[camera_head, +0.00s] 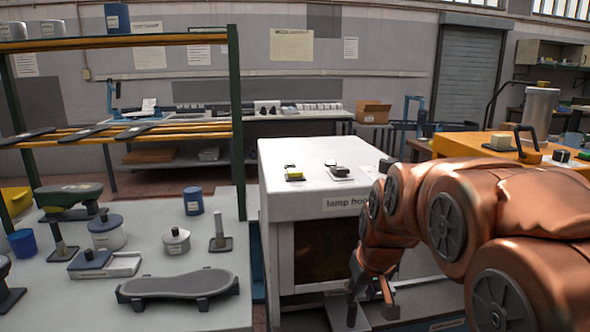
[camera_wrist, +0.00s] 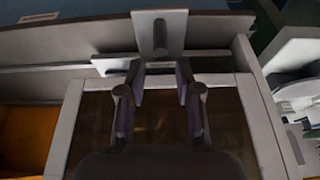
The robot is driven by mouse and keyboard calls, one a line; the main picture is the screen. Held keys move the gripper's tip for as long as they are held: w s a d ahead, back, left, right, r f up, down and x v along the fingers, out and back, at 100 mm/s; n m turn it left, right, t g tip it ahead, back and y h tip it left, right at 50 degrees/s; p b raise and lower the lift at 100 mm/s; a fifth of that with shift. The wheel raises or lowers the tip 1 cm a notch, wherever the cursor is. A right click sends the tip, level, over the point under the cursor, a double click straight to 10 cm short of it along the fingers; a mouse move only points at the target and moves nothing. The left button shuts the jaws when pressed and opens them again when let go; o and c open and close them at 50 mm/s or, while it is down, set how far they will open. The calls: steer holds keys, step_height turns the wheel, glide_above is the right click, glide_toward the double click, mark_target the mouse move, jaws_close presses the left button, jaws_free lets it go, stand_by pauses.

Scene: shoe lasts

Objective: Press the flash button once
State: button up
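The white box labelled "lamp hood" (camera_head: 345,203) stands at the centre of the head view. On its top sit a yellow block-like control on a dark base (camera_head: 294,174) and a dark knob-like control on a light plate (camera_head: 339,171). No label shows which is the flash button. My gripper (camera_head: 370,298) hangs low by the front of the box, well below its top. In the wrist view my gripper (camera_wrist: 160,80) has its fingers apart with nothing between them. Ahead of them is a grey plate with a dark upright handle (camera_wrist: 161,36).
A grey table (camera_head: 190,290) at left holds a shoe-sole shape (camera_head: 178,285), a blue cup (camera_head: 22,243) and several pots and stands. A shelf rack (camera_head: 238,120) rises behind it. An orange bench (camera_head: 470,143) stands at right. The box top is mostly clear.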

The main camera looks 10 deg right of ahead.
jaws_close()
stand_by(1.3)
